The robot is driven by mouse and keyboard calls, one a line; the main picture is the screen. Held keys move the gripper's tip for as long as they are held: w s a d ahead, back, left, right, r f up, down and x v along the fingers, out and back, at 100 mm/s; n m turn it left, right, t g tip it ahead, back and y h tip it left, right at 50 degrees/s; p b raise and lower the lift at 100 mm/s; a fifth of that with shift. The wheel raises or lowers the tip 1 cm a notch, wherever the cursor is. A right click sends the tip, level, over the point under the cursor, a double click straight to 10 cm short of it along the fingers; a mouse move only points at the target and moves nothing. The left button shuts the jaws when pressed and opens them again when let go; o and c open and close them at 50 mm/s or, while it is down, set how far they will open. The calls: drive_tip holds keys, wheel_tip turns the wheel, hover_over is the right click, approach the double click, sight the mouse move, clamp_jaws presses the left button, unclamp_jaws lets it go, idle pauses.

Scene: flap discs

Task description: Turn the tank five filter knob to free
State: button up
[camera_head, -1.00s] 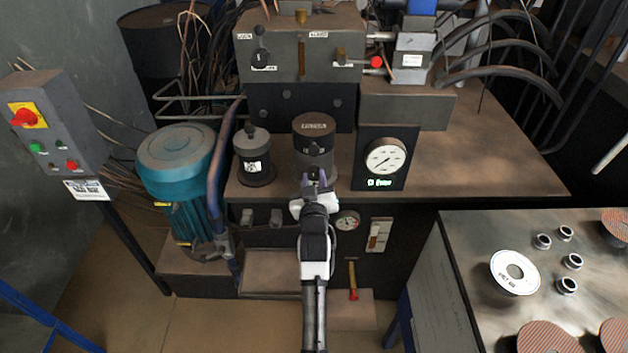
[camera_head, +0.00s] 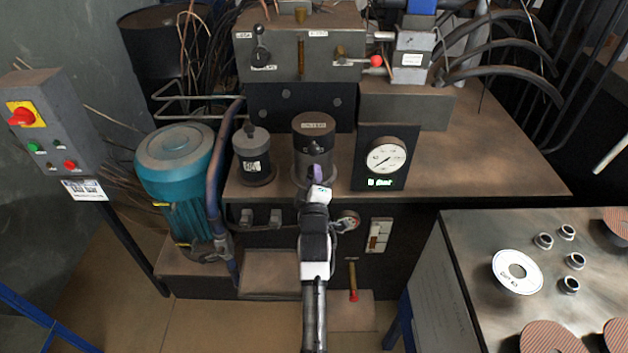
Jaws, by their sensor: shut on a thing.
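A dark cylindrical filter housing (camera_head: 312,127) with a small label on its upper front stands on the bench, left of the gauge. A small dark knob (camera_head: 315,149) sits on its front. My gripper (camera_head: 315,168) comes up from below, in front of the housing. Its purple fingers are close together and shut on the knob. The fingers and wrist hide the lower front of the housing. The knob's setting and the label's lettering are too small to read.
A round dial gauge (camera_head: 387,158) stands close on the right. A smaller dark canister (camera_head: 252,157) and a teal motor (camera_head: 176,155) stand on the left. A control block with a red-tipped lever (camera_head: 376,62) is behind. The bench's right side (camera_head: 490,155) is clear.

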drive_tip(key=n, duration=0.5)
drive_tip(key=shift+r, duration=0.15)
drive_tip(key=shift+n, duration=0.4)
drive_tip(key=o, duration=1)
drive_tip(key=shift+b, duration=0.3)
drive_tip(key=shift+c, duration=0.2)
drive_tip(key=shift+s+f, duration=0.1)
drive_tip(key=shift+f, duration=0.1)
